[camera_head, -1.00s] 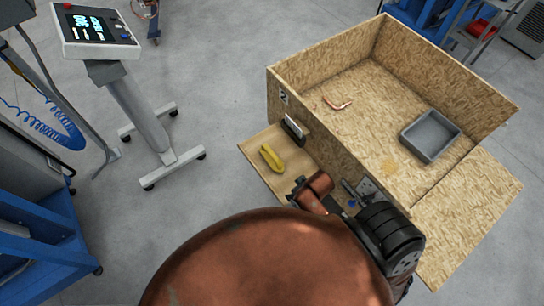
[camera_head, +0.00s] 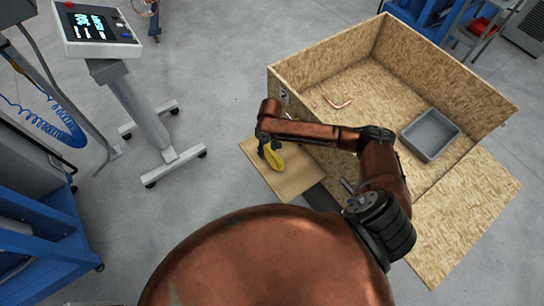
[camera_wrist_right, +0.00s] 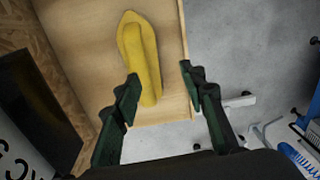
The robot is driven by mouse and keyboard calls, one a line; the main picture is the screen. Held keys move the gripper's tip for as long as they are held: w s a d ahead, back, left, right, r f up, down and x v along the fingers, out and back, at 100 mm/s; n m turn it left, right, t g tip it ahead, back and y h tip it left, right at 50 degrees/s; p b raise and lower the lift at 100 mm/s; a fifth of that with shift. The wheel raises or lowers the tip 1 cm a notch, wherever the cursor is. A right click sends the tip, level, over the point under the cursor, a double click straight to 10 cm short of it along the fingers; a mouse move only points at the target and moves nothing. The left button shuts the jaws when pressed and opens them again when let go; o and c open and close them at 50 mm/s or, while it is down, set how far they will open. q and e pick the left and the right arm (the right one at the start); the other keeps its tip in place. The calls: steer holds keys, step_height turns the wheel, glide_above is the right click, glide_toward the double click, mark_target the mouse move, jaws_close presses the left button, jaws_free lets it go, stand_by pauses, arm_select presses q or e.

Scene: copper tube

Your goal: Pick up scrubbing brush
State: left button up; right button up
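The yellow scrubbing brush (camera_head: 273,157) lies on a small wooden shelf (camera_head: 298,178) on the side of the wooden crate. It also shows in the right wrist view (camera_wrist_right: 140,52), with its near end close to the left finger. My right gripper (camera_head: 266,147) is at the brush, over the shelf, and hides part of it. In the right wrist view the right gripper (camera_wrist_right: 158,85) is open, its two fingers apart with the brush's near end reaching between them. I cannot tell whether a finger touches the brush. My left gripper is not in view.
The wooden crate (camera_head: 450,75) holds a grey bin (camera_head: 430,134) and a bent copper tube (camera_head: 338,104). A stand with a screen (camera_head: 97,27) is at the left. Grey floor is free between the stand and the shelf.

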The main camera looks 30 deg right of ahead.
mark_target(272, 151)
steer(key=d, duration=0.1)
steer(key=w+r, duration=0.1)
steer(key=d, duration=0.1)
steer(key=shift+w+d+r+m+h, duration=0.25)
steer(key=shift+d+r+m+h, duration=0.05)
steer(key=shift+r+m, duration=0.1)
steer(key=shift+d+f, duration=0.1)
steer(key=shift+f, duration=0.15)
steer(key=shift+s+f, duration=0.2)
steer(key=shift+f, duration=3.35)
steer(key=shift+c, duration=0.5)
jaws_close()
